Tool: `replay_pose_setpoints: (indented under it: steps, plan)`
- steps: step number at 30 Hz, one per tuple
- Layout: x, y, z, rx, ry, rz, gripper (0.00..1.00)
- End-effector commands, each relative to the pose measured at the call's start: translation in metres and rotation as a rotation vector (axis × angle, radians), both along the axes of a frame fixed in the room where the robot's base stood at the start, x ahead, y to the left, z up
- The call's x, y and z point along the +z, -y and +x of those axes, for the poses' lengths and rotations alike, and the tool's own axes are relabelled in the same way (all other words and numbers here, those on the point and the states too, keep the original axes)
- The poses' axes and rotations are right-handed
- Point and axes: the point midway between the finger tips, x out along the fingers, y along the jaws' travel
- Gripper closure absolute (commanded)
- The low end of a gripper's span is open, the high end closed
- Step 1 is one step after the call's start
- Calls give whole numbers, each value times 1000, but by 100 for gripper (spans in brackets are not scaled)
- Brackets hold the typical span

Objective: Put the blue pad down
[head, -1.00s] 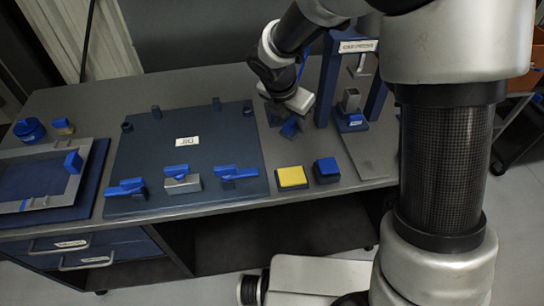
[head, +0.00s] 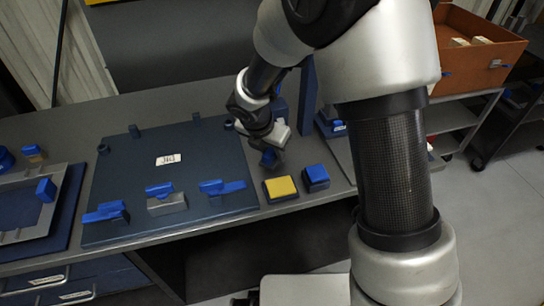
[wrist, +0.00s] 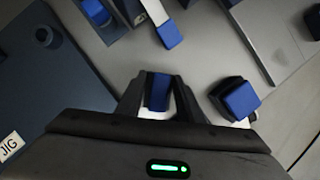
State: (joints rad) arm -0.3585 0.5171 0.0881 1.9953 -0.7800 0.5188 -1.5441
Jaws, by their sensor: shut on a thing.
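My gripper (head: 271,160) is over the bench just behind the yellow-topped block and beside the jig plate's right edge. In the wrist view my gripper (wrist: 158,95) is shut on the blue pad (wrist: 158,88), which shows between the two dark fingers. In the head view the held blue pad (head: 267,158) is small and partly hidden by the fingers. I cannot tell whether it touches the bench.
A yellow-topped block (head: 281,188) and a blue-topped block (head: 316,177) stand close by at the bench's front edge. The jig plate (head: 130,190) with several blue clamps lies left. A blue press frame (head: 309,95) stands behind. An orange bin (head: 475,50) is at the back right.

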Motion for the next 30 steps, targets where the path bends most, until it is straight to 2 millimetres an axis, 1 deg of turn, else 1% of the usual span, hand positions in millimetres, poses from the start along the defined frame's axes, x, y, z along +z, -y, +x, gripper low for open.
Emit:
replay_pose_setpoints:
  steps: [1,3,10,14,15,17,18,26,29,30]
  plan:
    - [-11,0,-1,1,-2,-2,91]
    - [-16,0,0,0,0,-1,91]
    - [-14,0,0,-1,0,0,91]
    - [-19,0,0,-1,0,0,91]
    - [-17,0,0,-1,0,0,60]
    - [-17,0,0,-1,0,0,50]
    - [-17,0,0,-1,0,0,48]
    - [-16,1,0,-2,-1,-1,48]
    - [-9,0,-1,-1,0,0,48]
    - [-4,-1,-3,-2,1,0,48]
